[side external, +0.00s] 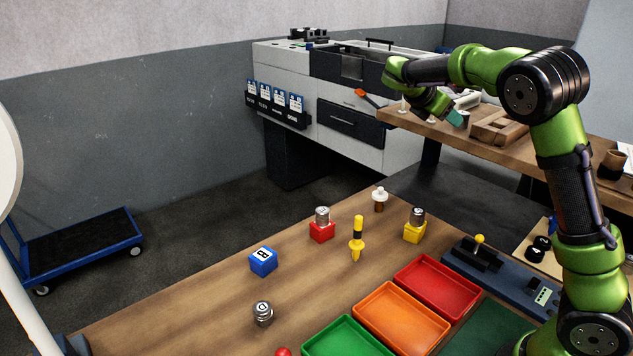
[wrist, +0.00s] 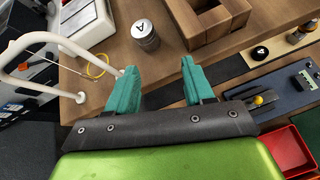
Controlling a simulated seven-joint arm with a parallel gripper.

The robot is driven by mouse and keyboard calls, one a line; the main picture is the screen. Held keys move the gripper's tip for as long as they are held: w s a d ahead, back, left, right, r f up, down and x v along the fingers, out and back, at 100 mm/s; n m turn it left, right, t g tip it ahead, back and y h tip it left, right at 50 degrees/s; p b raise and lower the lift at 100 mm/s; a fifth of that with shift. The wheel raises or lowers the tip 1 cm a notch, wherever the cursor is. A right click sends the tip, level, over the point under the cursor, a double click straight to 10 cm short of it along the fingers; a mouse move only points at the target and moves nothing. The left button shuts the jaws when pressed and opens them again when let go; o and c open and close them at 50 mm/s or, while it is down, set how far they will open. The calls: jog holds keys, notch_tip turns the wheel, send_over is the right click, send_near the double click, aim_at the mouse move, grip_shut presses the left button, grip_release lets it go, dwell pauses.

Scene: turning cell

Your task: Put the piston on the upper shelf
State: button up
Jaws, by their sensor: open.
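A grey metal piston marked A (wrist: 144,35) stands upright on a raised wooden bench in the wrist view; I cannot make it out in the side view. My gripper (wrist: 158,70) is open and empty, its teal fingers apart, with the piston beyond them in the picture. In the side view my gripper (side external: 457,118) is over the raised bench (side external: 412,124). Other metal pistons are on the lower table: one marked C (side external: 263,313), one on a red block (side external: 322,215) and one on a yellow block (side external: 418,215). No shelf is clearly identifiable.
A wooden divided box (wrist: 215,18) is right of the A piston. A white tube frame (wrist: 40,42) is at left. Red (side external: 437,287), orange (side external: 402,317) and green (side external: 347,339) trays, a blue block (side external: 263,261) and a yellow screwdriver (side external: 357,238) lie on the lower table.

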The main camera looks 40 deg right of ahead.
jog(key=s+a+f+m+t+y, duration=0.2)
jog(key=s+a+m+t+y, duration=0.2)
jog(key=s+a+m, duration=0.5)
jog(key=s+a+f+m+t+y, duration=0.2)
jog(key=s+a+m+y, duration=0.7)
jog(key=a, duration=1.2)
jog(key=t, duration=0.2)
jog(key=shift+f+t, duration=0.3)
